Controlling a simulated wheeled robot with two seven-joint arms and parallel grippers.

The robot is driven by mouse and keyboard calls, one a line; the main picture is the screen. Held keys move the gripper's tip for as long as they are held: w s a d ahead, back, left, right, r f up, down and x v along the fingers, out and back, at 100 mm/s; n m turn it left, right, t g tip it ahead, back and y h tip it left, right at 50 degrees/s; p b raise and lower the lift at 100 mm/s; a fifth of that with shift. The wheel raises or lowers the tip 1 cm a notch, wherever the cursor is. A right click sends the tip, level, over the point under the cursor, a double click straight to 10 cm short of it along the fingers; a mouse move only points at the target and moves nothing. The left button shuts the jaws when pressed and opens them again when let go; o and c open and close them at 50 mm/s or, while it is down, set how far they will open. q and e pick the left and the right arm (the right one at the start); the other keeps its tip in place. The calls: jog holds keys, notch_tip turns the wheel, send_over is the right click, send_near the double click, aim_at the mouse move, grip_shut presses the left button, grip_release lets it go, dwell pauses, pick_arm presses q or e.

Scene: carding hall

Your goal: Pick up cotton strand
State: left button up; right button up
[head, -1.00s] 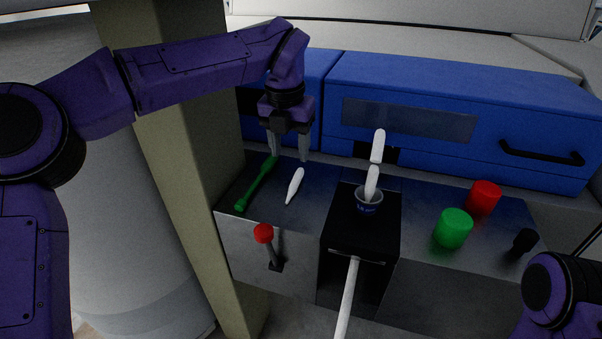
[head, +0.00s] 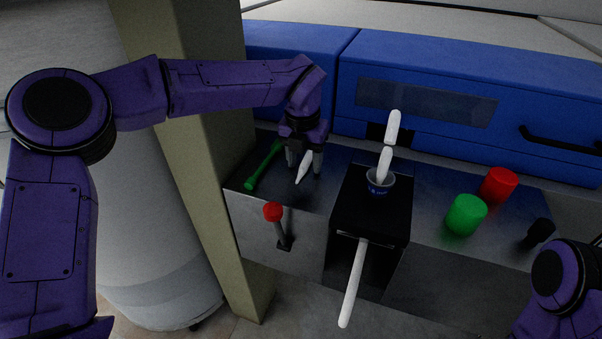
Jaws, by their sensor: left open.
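A short white cotton strand (head: 303,168) lies on the dark metal top, right of a green tool. My left gripper (head: 304,168) points down over it with its fingers apart, one on each side of the strand's upper part. I cannot tell whether the fingers touch it. Another white strand (head: 384,165) rises from a small cup (head: 380,184) toward a slot in the blue machine. A longer white strand (head: 353,285) hangs from the front of the black block. My right gripper is out of view; only part of my right arm shows at lower right.
The green tool (head: 264,165) lies close left of my left gripper. A red-knobbed lever (head: 273,212) stands out from the front panel. A green button (head: 465,214), a red button (head: 498,185) and a black knob (head: 539,232) are on the right. The blue machine (head: 430,105) closes off the back.

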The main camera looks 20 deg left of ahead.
pick_arm(q)
grip_shut()
jog(key=shift+r, duration=0.15)
